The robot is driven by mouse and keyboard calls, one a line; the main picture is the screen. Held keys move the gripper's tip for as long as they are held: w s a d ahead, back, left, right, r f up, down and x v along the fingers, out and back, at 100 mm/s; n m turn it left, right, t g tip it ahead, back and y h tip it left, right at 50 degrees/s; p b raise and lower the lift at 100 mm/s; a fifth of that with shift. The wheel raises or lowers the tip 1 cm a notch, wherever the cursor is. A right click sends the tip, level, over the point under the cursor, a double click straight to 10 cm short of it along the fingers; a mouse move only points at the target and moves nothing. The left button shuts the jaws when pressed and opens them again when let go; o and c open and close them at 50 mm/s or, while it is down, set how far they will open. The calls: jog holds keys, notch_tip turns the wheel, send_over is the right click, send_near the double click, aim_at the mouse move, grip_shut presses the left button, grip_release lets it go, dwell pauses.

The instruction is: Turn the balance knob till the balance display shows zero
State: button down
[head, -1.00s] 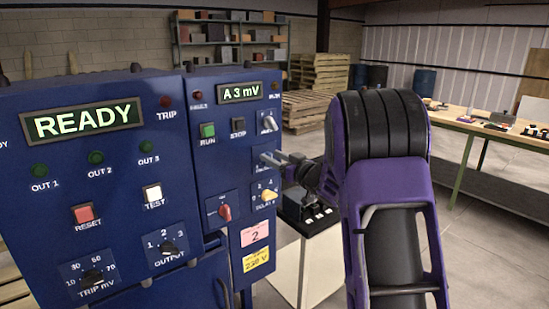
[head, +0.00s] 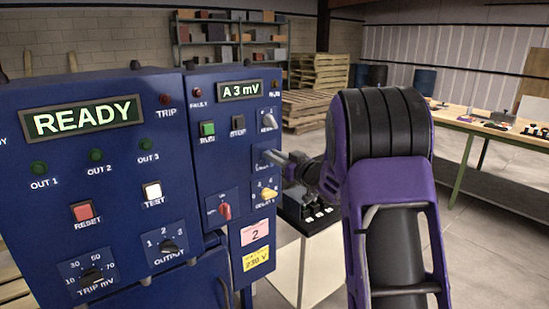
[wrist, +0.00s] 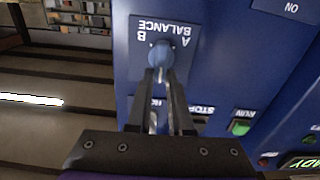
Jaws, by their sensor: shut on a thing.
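The balance knob (wrist: 160,52) is a rounded blue-grey knob on a small blue plate marked BALANCE, A and B, upside down in the wrist view. My gripper (wrist: 161,73) is shut on it, with both fingertips at its near side. In the head view my gripper (head: 273,157) reaches the right-hand blue panel (head: 212,165) from the right, and its fingers hide the knob there.
Close around the gripper are the RUN button (head: 207,128), the STOP button (head: 238,124), a grey selector (head: 269,121), a yellow selector (head: 268,193) and a red rotary switch (head: 224,210). The larger cabinet's display (head: 83,117) reads READY.

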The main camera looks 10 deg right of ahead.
jog(key=n+b, duration=0.2)
jog(key=n, duration=0.1)
jog(key=a+n+b, duration=0.1)
jog(key=n+b, duration=0.2)
jog(key=n, duration=0.1)
jog(key=n+b, duration=0.2)
jog(key=n, duration=0.1)
jog(key=shift+s+a+f+n+b, duration=0.15)
jog(key=shift+s+f+n+b, duration=0.15)
jog(key=shift+s+f, duration=0.1)
jog(key=shift+a+f+n, duration=0.1)
jog(key=shift+f+n, duration=0.05)
jog(key=shift+n, duration=0.8)
jog(key=shift+f+n, duration=0.1)
jog(key=shift+n, duration=0.85)
jog(key=c, duration=0.8)
grip_release()
jog(key=v, duration=1.7)
jog(key=shift+s, duration=0.2)
